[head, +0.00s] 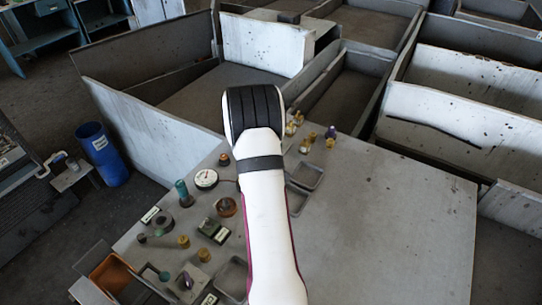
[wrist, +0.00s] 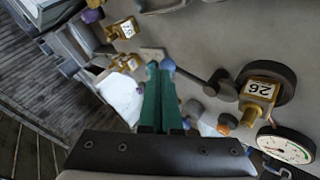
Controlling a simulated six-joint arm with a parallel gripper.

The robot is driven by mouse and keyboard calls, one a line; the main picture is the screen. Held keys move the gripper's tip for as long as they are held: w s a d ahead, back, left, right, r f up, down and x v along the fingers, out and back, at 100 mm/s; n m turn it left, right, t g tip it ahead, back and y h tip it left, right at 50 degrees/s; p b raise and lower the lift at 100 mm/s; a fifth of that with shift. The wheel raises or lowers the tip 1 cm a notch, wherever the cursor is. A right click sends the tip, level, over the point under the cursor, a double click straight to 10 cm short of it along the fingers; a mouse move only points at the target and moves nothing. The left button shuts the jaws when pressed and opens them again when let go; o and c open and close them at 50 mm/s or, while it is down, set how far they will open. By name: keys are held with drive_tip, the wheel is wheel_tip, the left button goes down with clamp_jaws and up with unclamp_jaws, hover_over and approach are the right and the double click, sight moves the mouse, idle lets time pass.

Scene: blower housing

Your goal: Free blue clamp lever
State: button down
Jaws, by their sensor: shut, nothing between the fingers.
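In the wrist view, a blue ball knob (wrist: 168,66) sits at the end of a grey lever rod (wrist: 190,76), which runs right to a dark round hub (wrist: 221,86). This looks like the blue clamp lever. My gripper (wrist: 159,66) has its two green fingers together and empty. Their tips overlap the knob's left side in the picture; I cannot tell whether they touch it. In the head view, my white arm hides the gripper and this lever cannot be made out.
Brass fittings tagged 26 (wrist: 259,90) and 19 (wrist: 124,29), a dial gauge (wrist: 286,146) and an orange knob (wrist: 228,121) crowd the area. In the head view, the grey table (head: 400,220) is clear on the right. Small parts and trays (head: 305,174) lie around my arm.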

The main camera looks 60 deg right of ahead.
wheel_tip(320, 180, up, 6)
drive_tip(key=d+m+t+y, duration=0.1)
drive_tip(key=d+t+y, duration=0.2)
drive_tip(key=t+y, duration=0.25)
drive_tip(key=shift+h, duration=0.25)
drive_tip(key=x, duration=0.9)
drive_tip(key=shift+a+f, duration=0.2)
drive_tip(key=shift+f, duration=0.05)
drive_tip(key=shift+s+a+f, duration=0.15)
drive_tip(key=shift+s+a, duration=0.1)
drive_tip(key=shift+s, duration=0.25)
drive_tip(key=shift+s+a+f, duration=0.15)
drive_tip(key=shift+s+a, duration=0.1)
drive_tip(key=shift+s, duration=0.25)
drive_tip(key=shift+s+a+f, duration=0.1)
drive_tip(key=shift+s+a, duration=0.25)
drive_tip(key=shift+s, duration=0.3)
